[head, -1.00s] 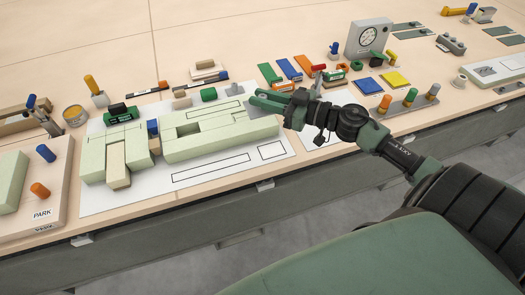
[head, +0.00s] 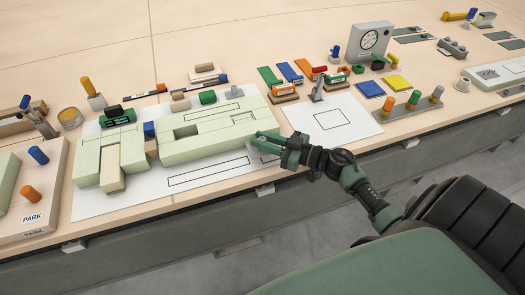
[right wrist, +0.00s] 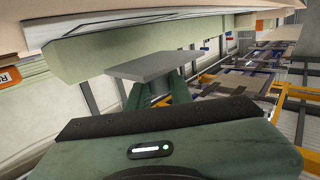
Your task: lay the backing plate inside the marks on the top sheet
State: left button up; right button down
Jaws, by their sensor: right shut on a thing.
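My right gripper (head: 256,140) is over the right end of the pale green blocks (head: 207,132). In the right wrist view its green fingers (right wrist: 160,92) are shut on a flat grey plate (right wrist: 153,66), which I take as the backing plate. The plate is held just beside a pale green block (right wrist: 100,62); whether they touch cannot be told. In the head view the plate is not clearly seen. A large white sheet (head: 150,196) with outlined rectangles lies under the blocks. A smaller white sheet (head: 355,108) with one outlined rectangle lies to the right, bare inside. My left gripper is not in view.
A grey stand (head: 316,92) is at the small sheet's back edge. A dial gauge (head: 369,40) is behind. A rail with several coloured pegs (head: 411,108) is to the right. A wooden board marked PARK (head: 45,205) is at the left. The bench's front edge is close.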

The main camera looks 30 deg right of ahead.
jog(key=shift+f, duration=1.85)
jog(key=shift+f, duration=0.15)
jog(key=c, duration=1.3)
grip_release()
jog(key=shift+o, duration=0.2)
